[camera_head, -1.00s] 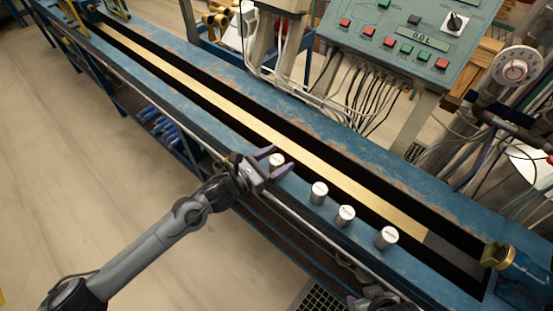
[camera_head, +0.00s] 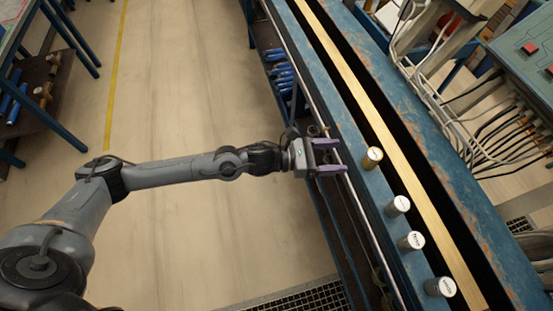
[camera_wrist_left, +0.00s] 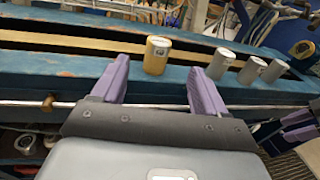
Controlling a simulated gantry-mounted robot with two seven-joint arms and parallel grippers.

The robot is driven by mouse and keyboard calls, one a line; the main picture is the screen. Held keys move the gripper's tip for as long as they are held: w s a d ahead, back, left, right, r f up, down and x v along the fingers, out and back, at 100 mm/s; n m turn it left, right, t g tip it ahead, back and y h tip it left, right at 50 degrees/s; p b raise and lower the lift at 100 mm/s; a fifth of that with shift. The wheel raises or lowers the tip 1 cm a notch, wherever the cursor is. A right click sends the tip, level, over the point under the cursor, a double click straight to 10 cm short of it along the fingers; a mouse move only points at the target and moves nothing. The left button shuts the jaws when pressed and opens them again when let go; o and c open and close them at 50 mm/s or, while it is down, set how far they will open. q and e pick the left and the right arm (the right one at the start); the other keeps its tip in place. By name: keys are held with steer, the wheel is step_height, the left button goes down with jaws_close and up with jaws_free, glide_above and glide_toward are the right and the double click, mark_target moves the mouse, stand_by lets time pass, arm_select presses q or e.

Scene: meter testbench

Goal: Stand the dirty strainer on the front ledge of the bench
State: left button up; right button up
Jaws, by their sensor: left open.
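The dirty strainer (camera_head: 372,158) is a yellowish-brown cylinder standing upright on the blue front ledge (camera_head: 345,118) of the bench. It also shows in the left wrist view (camera_wrist_left: 157,55), ahead of my fingers and between their directions. My left gripper (camera_head: 341,156) is open and empty, just in front of the ledge and apart from the strainer. Part of my right gripper (camera_wrist_left: 298,126) shows at the right edge of the left wrist view; its opening is unclear.
Three grey cylinders with pale labelled tops (camera_head: 398,205) (camera_head: 411,241) (camera_head: 440,287) stand in a row on the same ledge, nearer me. A dark channel with a brass strip (camera_head: 375,105) runs behind them. A rail (camera_head: 318,95) runs along the bench's front.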

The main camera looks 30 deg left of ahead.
arm_select(q)
steer(key=s+a+f+m+g+y, duration=0.2)
steer(key=s+a+f+m+y, duration=0.2)
steer(key=s+m, duration=0.5)
steer(key=s+a+f+m+g+y, duration=0.3)
steer(key=s+a+f+m+y, duration=0.1)
steer(key=s+m, duration=0.5)
steer(key=s+a+f+m+g+y, duration=0.2)
steer(key=s+a+f+m+y, duration=0.2)
steer(key=s+m, duration=0.5)
steer(key=shift+a+m+y, duration=0.35)
steer(key=shift+m+y, duration=0.35)
